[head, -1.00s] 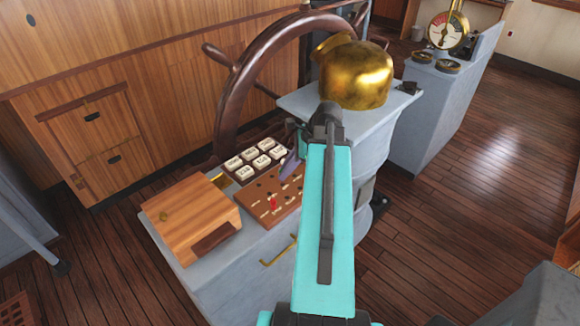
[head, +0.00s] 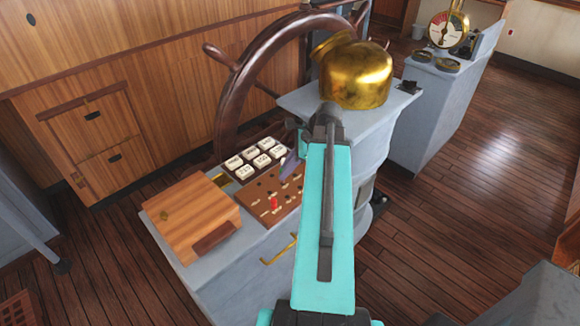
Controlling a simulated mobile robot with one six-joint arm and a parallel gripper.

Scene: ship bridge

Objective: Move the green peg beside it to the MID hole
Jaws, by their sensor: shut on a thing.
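The brown peg board (head: 262,198) lies on the grey console top, with several dark holes and small pale labels too small to read. A red peg (head: 275,203) stands upright in it near the front. My gripper (head: 289,163) is at the board's far right part, low over it, and partly hidden behind my turquoise arm. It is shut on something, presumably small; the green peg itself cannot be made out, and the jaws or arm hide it. I cannot tell which hole the gripper is over.
A tray of white labelled blocks (head: 257,157) lies just behind the board. A wooden box (head: 190,215) stands to its left. The ship's wheel (head: 235,110) rises behind. A brass binnacle (head: 356,75) stands on the console's higher part.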

